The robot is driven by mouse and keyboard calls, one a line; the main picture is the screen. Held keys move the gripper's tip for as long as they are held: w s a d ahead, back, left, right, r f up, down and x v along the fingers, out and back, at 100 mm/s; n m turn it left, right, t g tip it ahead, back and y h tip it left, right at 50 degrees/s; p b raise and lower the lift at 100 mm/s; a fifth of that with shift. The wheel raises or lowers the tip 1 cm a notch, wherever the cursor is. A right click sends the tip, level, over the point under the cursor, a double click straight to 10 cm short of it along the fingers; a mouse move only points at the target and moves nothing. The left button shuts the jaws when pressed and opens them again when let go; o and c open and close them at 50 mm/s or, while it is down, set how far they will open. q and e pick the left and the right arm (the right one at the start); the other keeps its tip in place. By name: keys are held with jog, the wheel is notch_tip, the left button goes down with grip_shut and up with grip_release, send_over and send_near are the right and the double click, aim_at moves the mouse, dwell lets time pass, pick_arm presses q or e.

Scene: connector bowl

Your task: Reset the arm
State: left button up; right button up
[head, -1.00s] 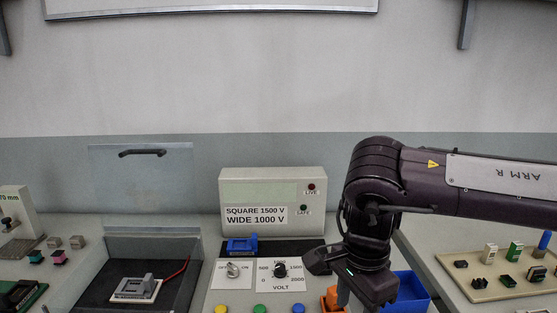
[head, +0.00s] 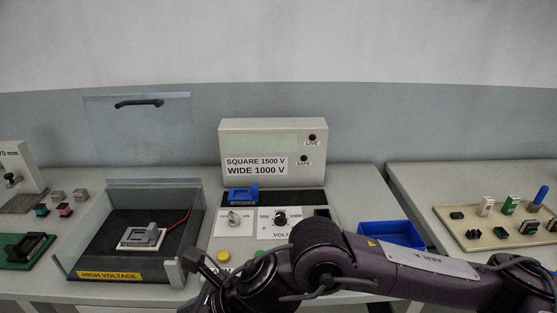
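My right arm (head: 420,262), marked ARM R, comes in from the right and lies low across the front of the table. Its gripper (head: 203,275) is at the bottom, just right of the clear-walled high voltage box (head: 120,276), and is partly cut off by the frame edge. Its fingers are dark and foreshortened, so I cannot tell whether they are open or shut, or hold anything. My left gripper is not in view.
The tester (head: 273,140) stands at the back, with a blue connector (head: 243,195) and knobs before it. The box lid (head: 137,130) is raised. A blue bin (head: 392,233) is right of centre. A tray (head: 470,240) of connectors lies at right, and a green board (head: 22,258) at left.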

notch_tip(320, 180, up, 8)
jog(key=w+a+m+t+y, duration=0.25)
jog(key=m+t+y, duration=0.2)
jog(key=m, duration=1.05)
jog(key=w+d+f+m+t+h, duration=0.3)
jog(key=d+m, duration=0.4)
jog(key=m, duration=0.2)
jog(key=w+d+f+m+t+h, duration=0.3)
jog(key=w+d+m+h, duration=0.1)
jog(key=d+m, duration=0.45)
jog(key=s+d+f+m+g+h, duration=0.4)
jog(key=s+d+f+m, duration=0.3)
jog(key=d+f+m, duration=0.3)
jog(key=s+d+f+m+g+h, duration=0.35)
jog(key=s+d+f+m, duration=0.4)
jog(key=d, duration=0.45)
notch_tip(320, 180, down, 29)
jog(key=g, duration=0.1)
jog(key=s+d+f+g, duration=0.1)
jog(key=s+d+f, duration=0.2)
jog(key=s+f, duration=1.5)
jog(key=shift+s+d+f+g, duration=0.15)
jog(key=shift+s+f+g, duration=0.2)
jog(key=shift+s, duration=0.9)
